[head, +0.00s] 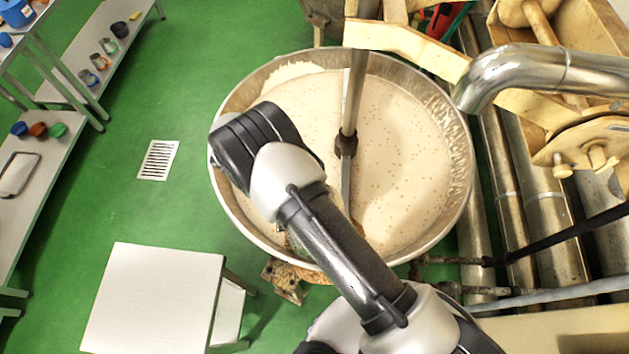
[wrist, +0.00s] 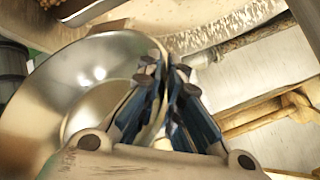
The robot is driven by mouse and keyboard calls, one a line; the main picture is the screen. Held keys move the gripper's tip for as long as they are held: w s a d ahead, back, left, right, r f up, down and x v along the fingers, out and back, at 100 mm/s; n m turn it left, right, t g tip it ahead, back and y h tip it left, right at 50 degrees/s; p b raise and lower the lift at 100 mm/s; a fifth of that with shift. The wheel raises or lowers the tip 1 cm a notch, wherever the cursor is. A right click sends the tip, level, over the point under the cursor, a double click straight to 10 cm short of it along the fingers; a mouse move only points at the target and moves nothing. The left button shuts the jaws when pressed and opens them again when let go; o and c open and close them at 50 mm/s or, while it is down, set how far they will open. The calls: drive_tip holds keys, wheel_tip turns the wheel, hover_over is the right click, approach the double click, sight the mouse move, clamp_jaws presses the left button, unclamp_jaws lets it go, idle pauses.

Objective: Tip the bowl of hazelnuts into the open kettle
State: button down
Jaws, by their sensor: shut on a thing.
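The open kettle (head: 420,190) is a wide metal pan of pale cream mass, with many small brown specks scattered over its surface. Part of it shows at the top of the wrist view (wrist: 232,25). My gripper (wrist: 168,62) is shut on the rim of a shiny metal bowl (wrist: 40,95). The bowl's inside faces the wrist camera and looks largely bare. A few pale spots show in it; I cannot tell whether they are nuts or reflections. In the head view my arm reaches over the kettle's near left side and hides the gripper and most of the bowl.
A metal stirrer shaft (head: 354,95) stands in the kettle. A curved steel pipe (head: 540,75) and wooden parts are at the right. A white table (head: 150,300) stands at lower left, with shelves along the left.

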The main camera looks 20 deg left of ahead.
drive_tip(key=a+b, duration=0.1)
drive_tip(key=b, duration=0.1)
drive_tip(key=h+b, duration=0.1)
drive_tip(key=b, duration=0.1)
drive_tip(key=shift+s+a+f+b, duration=0.15)
drive_tip(key=shift+a+b, duration=0.15)
drive_tip(key=shift+a, duration=0.1)
drive_tip(key=shift+h, duration=0.3)
